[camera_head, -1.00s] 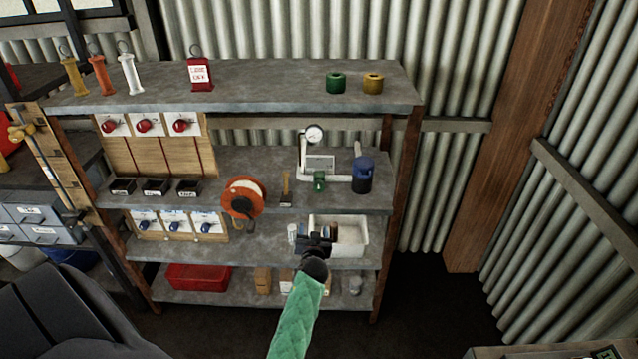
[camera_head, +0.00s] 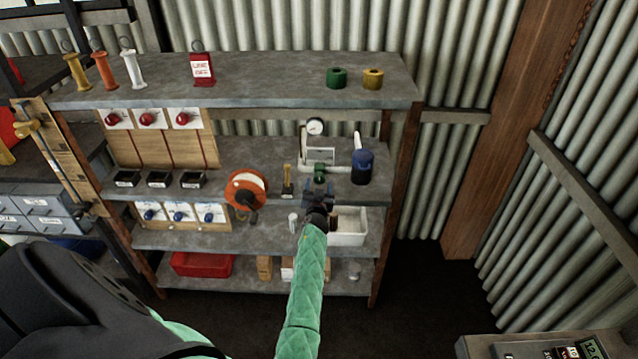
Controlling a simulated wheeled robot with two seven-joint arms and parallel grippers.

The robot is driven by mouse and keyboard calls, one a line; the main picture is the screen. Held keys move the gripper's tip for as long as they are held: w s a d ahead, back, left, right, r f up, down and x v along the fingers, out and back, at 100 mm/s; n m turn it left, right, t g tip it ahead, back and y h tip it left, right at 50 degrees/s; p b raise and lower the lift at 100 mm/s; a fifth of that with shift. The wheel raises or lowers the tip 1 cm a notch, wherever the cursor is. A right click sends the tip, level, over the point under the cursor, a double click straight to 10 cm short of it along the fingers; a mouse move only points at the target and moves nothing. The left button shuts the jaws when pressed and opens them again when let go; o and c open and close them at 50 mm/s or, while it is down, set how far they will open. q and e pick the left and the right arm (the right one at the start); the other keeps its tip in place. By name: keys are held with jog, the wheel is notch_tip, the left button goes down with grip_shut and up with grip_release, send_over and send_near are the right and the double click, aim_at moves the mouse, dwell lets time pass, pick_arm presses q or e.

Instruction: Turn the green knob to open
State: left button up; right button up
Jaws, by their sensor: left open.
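The green knob (camera_head: 320,169) sits on the white pipe assembly on the middle shelf, below a round gauge (camera_head: 315,127). My left gripper (camera_head: 318,187) is open, in front of and just below the knob in the picture. Its fingers point towards the knob and appear empty. I cannot tell whether they touch it. The gripper hides the shelf edge below the knob. My right gripper does not show.
A blue canister (camera_head: 362,168) stands just right of the knob. An orange reel (camera_head: 246,190) and a small yellow-handled item (camera_head: 288,180) are to the left. A white bin (camera_head: 349,230) is on the shelf below. Green and yellow rolls lie on the top shelf.

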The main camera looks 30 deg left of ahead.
pick_arm(q)
jog(key=shift+w+a, duration=0.35)
jog(key=shift+w, duration=0.25)
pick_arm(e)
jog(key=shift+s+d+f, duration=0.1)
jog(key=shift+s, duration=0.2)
pick_arm(q)
jog(key=c, duration=1)
